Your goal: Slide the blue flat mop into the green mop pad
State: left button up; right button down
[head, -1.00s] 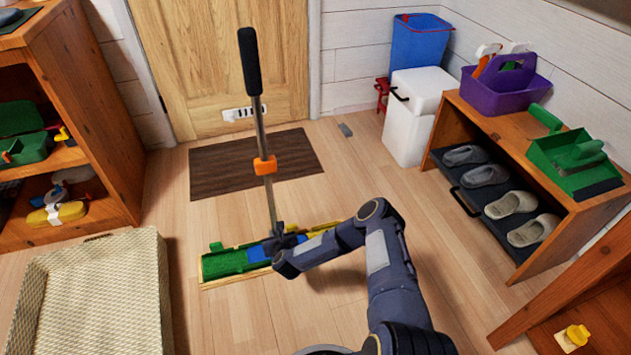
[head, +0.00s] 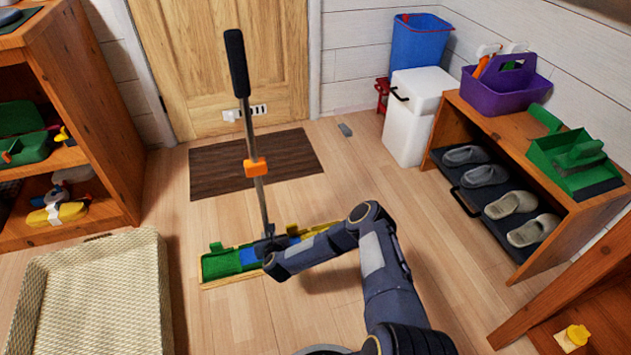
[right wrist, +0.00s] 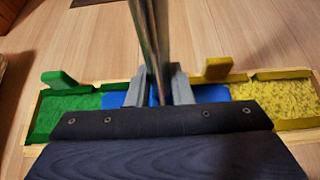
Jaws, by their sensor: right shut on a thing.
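The blue flat mop has a grey pole with a black grip (head: 237,62) and an orange collar (head: 255,167). Its blue head (head: 249,256) lies low in a long wooden tray, and also shows in the right wrist view (right wrist: 211,93). The green mop pad (head: 220,263) is at the tray's left end, with an upright green tab; it also shows in the right wrist view (right wrist: 70,110). The head's left end meets the green pad; I cannot tell whether it is inside. My right gripper (head: 268,243) is shut on the pole just above the head. The pole leans left. My left gripper is out of view.
A yellow pad (right wrist: 262,98) fills the tray's other end. A woven basket (head: 90,295) stands left of the tray. A dark mat (head: 220,170) lies before the door. A shoe bench (head: 560,215) stands at the right. Floor between tray and bench is clear.

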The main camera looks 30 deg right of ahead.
jog(key=shift+w+a, duration=0.25)
jog(key=shift+a, duration=0.75)
jog(key=shift+w+a, duration=0.2)
jog(key=shift+a, duration=0.95)
jog(key=shift+w+a, duration=0.2)
jog(key=shift+a, duration=0.55)
jog(key=shift+w+a, duration=0.2)
jog(key=shift+a, duration=0.55)
jog(key=shift+w+a, duration=0.2)
jog(key=shift+a, duration=0.65)
jog(key=shift+w+a, duration=0.2)
jog(key=shift+a, duration=0.6)
jog(key=shift+w+a, duration=0.15)
jog(key=shift+a, duration=0.65)
jog(key=c, duration=1.2)
grip_release()
jog(key=shift+f, duration=0.1)
